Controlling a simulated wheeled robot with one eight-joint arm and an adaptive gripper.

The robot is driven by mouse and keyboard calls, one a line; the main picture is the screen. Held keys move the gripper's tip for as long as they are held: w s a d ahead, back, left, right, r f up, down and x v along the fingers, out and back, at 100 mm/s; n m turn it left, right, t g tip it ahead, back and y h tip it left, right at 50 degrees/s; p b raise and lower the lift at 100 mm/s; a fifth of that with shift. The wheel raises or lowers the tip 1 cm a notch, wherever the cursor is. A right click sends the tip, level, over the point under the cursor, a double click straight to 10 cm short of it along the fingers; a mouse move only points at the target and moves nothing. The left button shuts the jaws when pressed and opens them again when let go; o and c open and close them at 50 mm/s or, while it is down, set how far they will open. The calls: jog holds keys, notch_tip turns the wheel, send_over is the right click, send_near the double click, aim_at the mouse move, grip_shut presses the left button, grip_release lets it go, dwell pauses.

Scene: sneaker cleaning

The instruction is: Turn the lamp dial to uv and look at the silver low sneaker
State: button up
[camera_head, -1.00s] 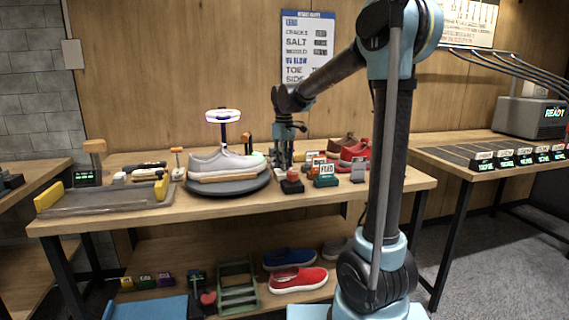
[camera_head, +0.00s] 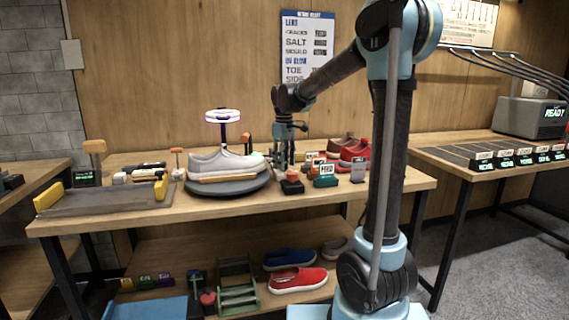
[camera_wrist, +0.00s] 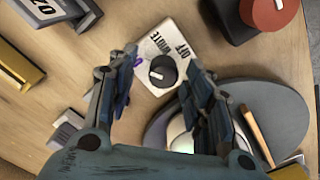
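The silver low sneaker (camera_head: 218,162) rests on a round dark turntable (camera_head: 228,188) on the bench. The ring lamp (camera_head: 222,116) stands over it on a thin post, with a white and purplish rim. In the wrist view, the black lamp dial (camera_wrist: 163,70) sits on a white plate (camera_wrist: 178,38). OFF and WHITE are readable, and a purple mark is partly hidden by the left finger. I cannot tell the dial's setting. My gripper (camera_wrist: 161,92) is open, its fingers on either side of the dial, with no clear contact. It points down beside the turntable in the head view (camera_head: 284,160).
A red knob on a dark base (camera_wrist: 268,12) is close to the dial. Small labelled blocks (camera_head: 325,175) and red shoes (camera_head: 354,152) stand right of my gripper. A grey tray (camera_head: 103,199) lies left. More shoes (camera_head: 298,280) are on the lower shelf.

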aim_at(285, 163)
notch_tip(285, 163, up, 12)
dwell(0.7)
jog(key=shift+d+f, duration=0.1)
jog(key=s+d+f+m+t, duration=0.1)
jog(key=s+d+f+m, duration=0.3)
jog(key=s+d+f, duration=0.65)
jog(key=s+d+f+m+t, duration=0.1)
jog(key=s+d+f+m, duration=0.35)
jog(key=s+d, duration=0.6)
jog(key=s+f+m, duration=0.2)
jog(key=s+f, duration=0.9)
jog(key=f, duration=0.1)
jog(key=shift+d, duration=0.25)
jog(key=shift+m, duration=0.25)
